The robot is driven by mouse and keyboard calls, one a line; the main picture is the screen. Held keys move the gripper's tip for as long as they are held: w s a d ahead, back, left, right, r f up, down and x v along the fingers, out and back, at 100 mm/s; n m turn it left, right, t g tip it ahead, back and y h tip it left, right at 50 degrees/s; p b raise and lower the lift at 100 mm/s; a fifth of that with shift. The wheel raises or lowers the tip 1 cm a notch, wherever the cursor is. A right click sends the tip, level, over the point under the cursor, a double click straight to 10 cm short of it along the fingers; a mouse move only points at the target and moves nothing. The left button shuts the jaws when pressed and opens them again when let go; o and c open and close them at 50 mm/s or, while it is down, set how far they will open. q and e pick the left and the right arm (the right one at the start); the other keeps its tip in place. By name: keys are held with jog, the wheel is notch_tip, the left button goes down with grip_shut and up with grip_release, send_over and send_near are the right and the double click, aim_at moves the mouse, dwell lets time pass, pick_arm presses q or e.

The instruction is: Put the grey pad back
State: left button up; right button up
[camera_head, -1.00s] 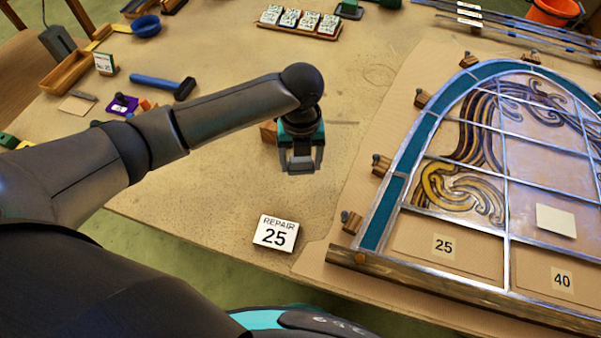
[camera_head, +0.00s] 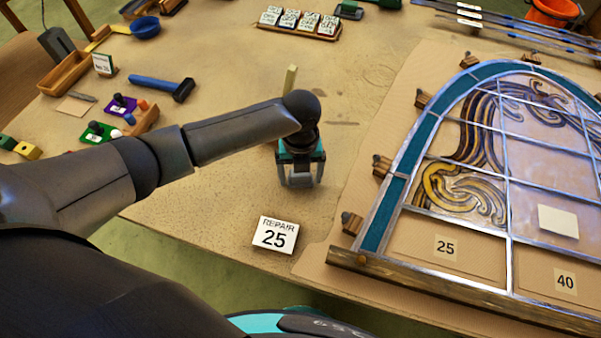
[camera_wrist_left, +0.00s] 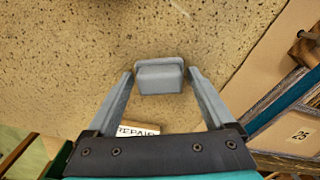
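The grey pad (camera_wrist_left: 159,78) is a small light-grey block. In the left wrist view it sits between the two fingertips of my left gripper (camera_wrist_left: 159,82), which flank it closely on both sides. In the head view my left gripper (camera_head: 300,182) points down over the bare tabletop, left of the arched panel, with the grey pad between its fingers. The height of the pad above the table is hard to tell. My right gripper is not in view.
A REPAIR 25 card (camera_head: 275,234) lies just in front of the gripper. The arched leaded panel (camera_head: 397,190) lies to the right.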

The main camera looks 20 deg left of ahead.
pick_arm(q)
jog(key=shift+o, duration=0.7)
jog(key=shift+r, duration=0.1)
jog(key=shift+r, duration=0.2)
notch_tip(320, 180, up, 12)
jog(key=p, duration=0.1)
jog(key=shift+f, duration=0.15)
